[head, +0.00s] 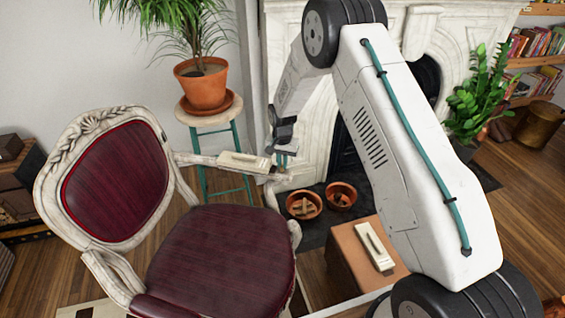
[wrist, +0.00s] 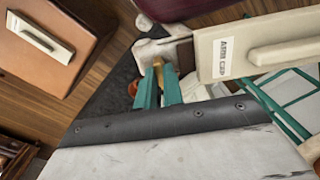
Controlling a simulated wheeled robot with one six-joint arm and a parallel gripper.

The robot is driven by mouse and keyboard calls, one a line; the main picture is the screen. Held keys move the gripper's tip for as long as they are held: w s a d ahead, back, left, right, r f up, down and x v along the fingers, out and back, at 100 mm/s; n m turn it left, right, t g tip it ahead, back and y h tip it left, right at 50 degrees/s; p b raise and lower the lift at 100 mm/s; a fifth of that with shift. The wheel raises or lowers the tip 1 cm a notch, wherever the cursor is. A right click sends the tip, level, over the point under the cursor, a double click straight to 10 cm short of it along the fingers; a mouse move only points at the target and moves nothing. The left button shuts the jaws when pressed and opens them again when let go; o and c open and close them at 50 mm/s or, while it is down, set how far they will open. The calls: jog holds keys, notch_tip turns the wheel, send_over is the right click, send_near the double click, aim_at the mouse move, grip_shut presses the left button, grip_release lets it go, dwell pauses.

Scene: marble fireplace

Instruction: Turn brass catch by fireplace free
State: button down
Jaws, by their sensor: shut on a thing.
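My gripper (head: 284,158) reaches down to the front end of the chair's armrest, beside the marble fireplace (head: 300,120). In the wrist view its teal fingers (wrist: 160,84) are closed on a small brass catch (wrist: 171,76), mostly hidden between and behind them. The catch is at the armrest's white end (wrist: 160,48). A cream block labelled "ARM CAP" (wrist: 262,48) sits on the armrest next to it; it also shows in the head view (head: 244,162). The catch cannot be made out in the head view.
The red upholstered chair (head: 215,255) stands at left. Behind it a potted plant (head: 205,85) stands on a teal-legged stool (head: 212,112). Two terracotta bowls (head: 304,217) (head: 341,206) are on the dark hearth. A brown box (head: 350,265) bears another cream cap (head: 375,247).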

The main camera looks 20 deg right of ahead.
jog(key=c, duration=1.5)
grip_release()
jog(key=shift+r, duration=0.1)
notch_tip(320, 180, up, 8)
jog(key=shift+f, duration=0.15)
jog(key=s+d+r+n, duration=0.1)
jog(key=s+r+n, duration=0.1)
jog(key=s+r, duration=0.8)
jog(key=s+d+r+n+t, duration=0.1)
jog(key=s+r, duration=0.9)
jog(key=s, duration=1.1)
jog(key=s+d+r+n, duration=0.1)
jog(key=s+r+n, duration=0.2)
jog(key=s+r, duration=0.7)
jog(key=shift+s+d+r+n, duration=0.1)
jog(key=shift+s+r+n, duration=0.05)
jog(key=shift+s, duration=1.35)
jog(key=shift+s+d+r+n, duration=0.1)
jog(key=shift+s+r+n, duration=0.05)
jog(key=shift+s, duration=1.35)
